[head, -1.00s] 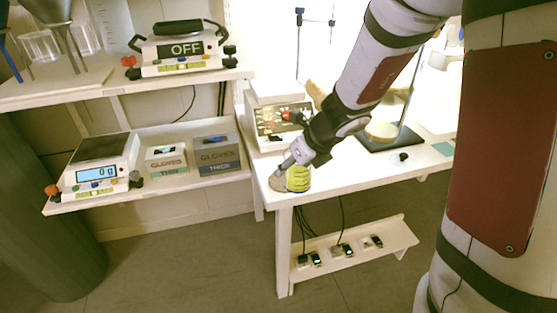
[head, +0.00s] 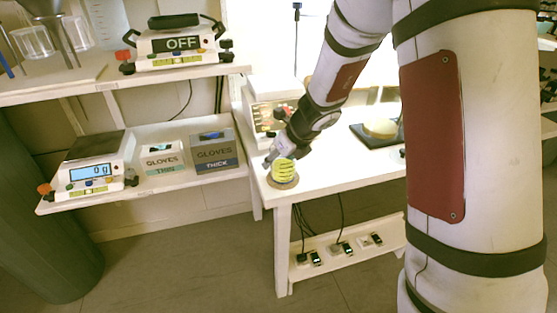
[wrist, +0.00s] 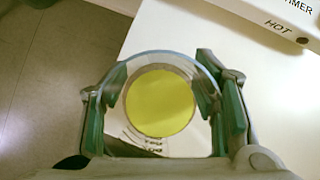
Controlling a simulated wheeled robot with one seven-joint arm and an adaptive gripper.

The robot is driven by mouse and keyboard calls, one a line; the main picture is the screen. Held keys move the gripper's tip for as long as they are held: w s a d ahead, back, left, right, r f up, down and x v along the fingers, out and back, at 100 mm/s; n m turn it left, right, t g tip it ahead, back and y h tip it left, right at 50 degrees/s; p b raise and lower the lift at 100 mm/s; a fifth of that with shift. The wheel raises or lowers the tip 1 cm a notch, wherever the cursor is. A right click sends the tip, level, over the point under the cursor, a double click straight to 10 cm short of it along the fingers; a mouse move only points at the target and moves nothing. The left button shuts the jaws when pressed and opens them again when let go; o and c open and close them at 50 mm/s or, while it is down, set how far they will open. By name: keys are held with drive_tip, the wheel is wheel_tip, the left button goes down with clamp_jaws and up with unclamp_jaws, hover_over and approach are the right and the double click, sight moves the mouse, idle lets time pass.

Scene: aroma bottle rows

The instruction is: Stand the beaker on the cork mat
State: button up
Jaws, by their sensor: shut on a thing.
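The beaker (head: 287,172) is clear glass with yellow contents and looks upright at the front left corner of the white table. In the wrist view I look down into the beaker (wrist: 160,103), at a round yellow surface inside its clear rim. My gripper (head: 276,160) is shut on the beaker, with a green-lined finger on each side of it in the wrist view (wrist: 165,108). The round brown cork mat (head: 281,186) shows around the beaker's base in the head view. I cannot tell whether the base touches the mat.
A dark-based stand (head: 375,138) is farther right. Shelves on the left hold a scale (head: 95,172) and glove boxes (head: 215,153). The tabletop right of the mat is clear.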

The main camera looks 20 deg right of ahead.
drive_tip(key=shift+f, duration=0.15)
drive_tip(key=o, duration=1.3)
drive_tip(key=shift+o, duration=0.2)
